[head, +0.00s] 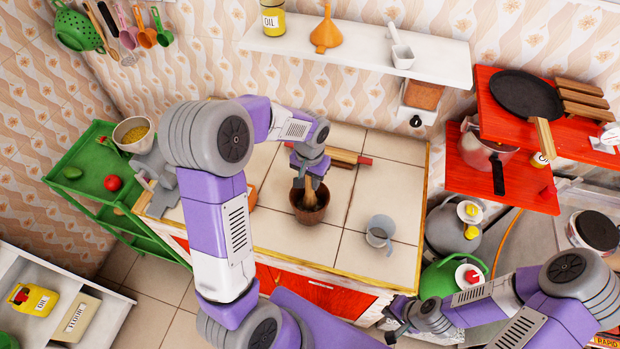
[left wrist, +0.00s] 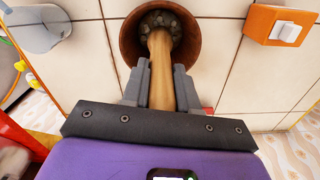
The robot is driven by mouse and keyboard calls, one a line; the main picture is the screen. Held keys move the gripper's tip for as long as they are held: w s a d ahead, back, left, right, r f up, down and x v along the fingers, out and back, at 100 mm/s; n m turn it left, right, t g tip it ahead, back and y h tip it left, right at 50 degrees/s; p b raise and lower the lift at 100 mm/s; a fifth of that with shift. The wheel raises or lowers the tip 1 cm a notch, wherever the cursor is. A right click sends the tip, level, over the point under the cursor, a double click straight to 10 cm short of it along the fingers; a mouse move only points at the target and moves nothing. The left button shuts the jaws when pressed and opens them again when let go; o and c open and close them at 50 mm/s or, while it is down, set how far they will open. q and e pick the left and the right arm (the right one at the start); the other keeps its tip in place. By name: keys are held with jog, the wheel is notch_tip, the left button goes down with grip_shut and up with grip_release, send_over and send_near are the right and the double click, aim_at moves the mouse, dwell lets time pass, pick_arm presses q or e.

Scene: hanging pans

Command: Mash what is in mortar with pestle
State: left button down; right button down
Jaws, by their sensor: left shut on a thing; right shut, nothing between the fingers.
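The brown mortar (head: 311,213) stands on the tiled counter in the head view; it also shows at the top of the left wrist view (left wrist: 127,45). Dark lumps lie in its bottom. The wooden pestle (left wrist: 160,75) reaches down into the mortar, its lower end among the lumps. My left gripper (left wrist: 160,85) is shut on the pestle's shaft, above the mortar; in the head view it is over the mortar (head: 311,170). My right gripper (head: 392,322) is shut and empty, low at the right, in front of the counter and away from the mortar.
A grey cup (head: 380,230) stands on the counter right of the mortar. A rolling pin (head: 345,157) lies behind it. An orange box with a white block (left wrist: 282,25) is near the mortar. Bare tiles (head: 280,235) surround the mortar. Red shelves (head: 490,180) stand at the right.

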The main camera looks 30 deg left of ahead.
pick_arm(q)
jog(key=shift+f+b, duration=0.8)
jog(key=shift+f, duration=0.4)
jog(key=shift+r+p, duration=0.85)
jog(key=shift+r, duration=0.45)
jog(key=shift+f, duration=0.1)
jog(key=shift+f+b, duration=0.95)
jog(key=shift+f, duration=0.15)
